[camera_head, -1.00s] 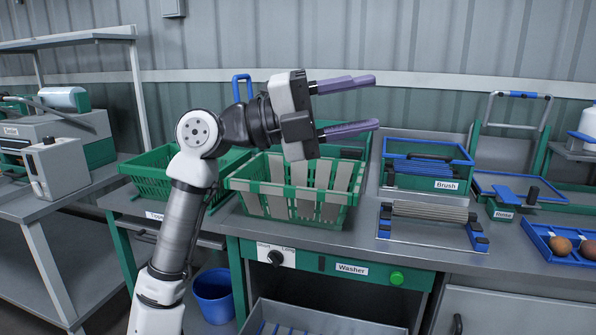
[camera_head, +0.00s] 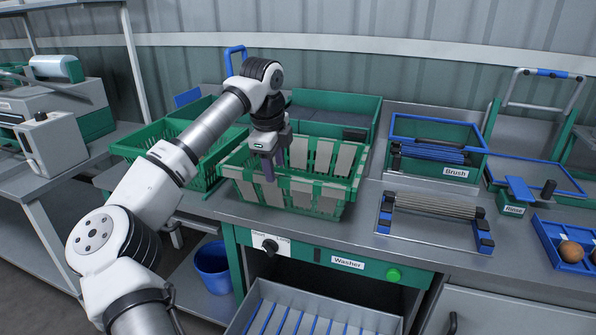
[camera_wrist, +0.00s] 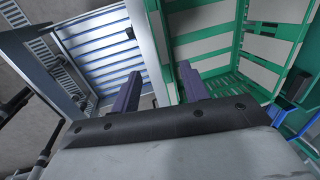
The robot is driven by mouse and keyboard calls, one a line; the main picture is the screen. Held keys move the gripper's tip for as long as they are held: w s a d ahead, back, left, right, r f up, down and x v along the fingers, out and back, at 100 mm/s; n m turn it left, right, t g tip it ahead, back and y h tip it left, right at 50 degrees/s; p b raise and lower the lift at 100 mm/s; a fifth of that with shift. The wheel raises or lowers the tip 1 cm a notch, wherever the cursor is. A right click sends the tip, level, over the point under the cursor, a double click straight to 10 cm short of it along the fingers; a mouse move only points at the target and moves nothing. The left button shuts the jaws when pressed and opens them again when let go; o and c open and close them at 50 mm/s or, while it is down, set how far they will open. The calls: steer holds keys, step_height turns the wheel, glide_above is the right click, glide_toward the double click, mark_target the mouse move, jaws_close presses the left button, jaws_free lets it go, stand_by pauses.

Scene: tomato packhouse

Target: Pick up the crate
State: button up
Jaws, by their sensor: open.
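A green slatted crate (camera_head: 345,190) with pale grey panels inside stands on the bench above the Washer panel. Another green open-mesh crate (camera_head: 150,150) stands to its left. The task does not say which one is meant. My gripper (camera_head: 268,170) points down at the front left rim of the slatted crate, its purple fingers open. I cannot tell whether a finger touches the rim.
A grey tray with blue slats (camera_head: 262,312) sits low under the bench front. A roller frame (camera_head: 435,222) and a Brush box (camera_head: 432,175) stand to the right. A blue bucket (camera_head: 212,268) is on the lower left. A grey machine (camera_head: 50,140) stands far left.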

mark_target(280, 186)
steer(key=shift+d+p+x, duration=0.15)
steer(key=shift+p+x, duration=0.35)
steer(key=shift+x, duration=1.45)
steer(key=shift+d+p+x, duration=0.15)
steer(key=shift+p+x, duration=0.3)
steer(key=shift+x, duration=1.5)
steer(key=shift+w, duration=0.15)
jaws_close()
steer(key=shift+r, duration=0.1)
